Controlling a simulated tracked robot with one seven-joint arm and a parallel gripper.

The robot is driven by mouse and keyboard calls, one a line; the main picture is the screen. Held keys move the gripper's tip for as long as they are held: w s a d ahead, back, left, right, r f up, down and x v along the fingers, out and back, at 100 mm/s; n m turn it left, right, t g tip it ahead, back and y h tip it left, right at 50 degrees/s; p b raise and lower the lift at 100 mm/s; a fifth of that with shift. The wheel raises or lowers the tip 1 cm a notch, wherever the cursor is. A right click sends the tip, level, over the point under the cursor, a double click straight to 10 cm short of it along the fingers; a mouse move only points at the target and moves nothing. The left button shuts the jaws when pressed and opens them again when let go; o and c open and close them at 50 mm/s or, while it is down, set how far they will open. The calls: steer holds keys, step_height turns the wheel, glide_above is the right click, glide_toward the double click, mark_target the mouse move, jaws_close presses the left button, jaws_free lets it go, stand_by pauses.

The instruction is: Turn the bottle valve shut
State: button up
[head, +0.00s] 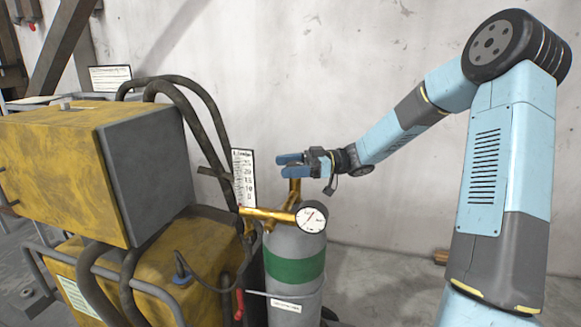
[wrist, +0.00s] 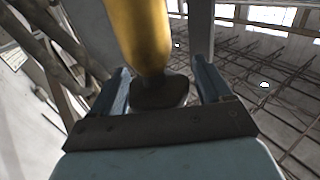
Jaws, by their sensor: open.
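A grey gas bottle (head: 291,284) with a green band stands upright beside the yellow machine. Its brass valve (head: 294,190) is on top, with a brass arm (head: 262,214) reaching left and a round white gauge (head: 311,217) in front. My gripper (head: 283,165) is at the top of the valve, its blue fingers pointing left. In the wrist view my gripper (wrist: 163,75) is open, with a brass part (wrist: 140,35) and its dark end between the fingers. I cannot tell whether either finger touches it. The valve's top is partly hidden behind the gripper.
The yellow machine (head: 65,170) with a grey side panel fills the left. Black hoses (head: 195,92) arch over it, near the bottle. A white scale plate (head: 243,178) stands behind the brass arm. The floor right of the bottle is mostly clear, before a pale wall (head: 300,60).

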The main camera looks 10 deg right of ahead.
steer(key=shift+c, duration=0.3)
steer(key=c, duration=0.9)
steer(key=shift+w+d, duration=0.1)
steer(key=shift+d, duration=0.1)
steer(key=shift+c, duration=0.2)
steer(key=shift+a, duration=0.15)
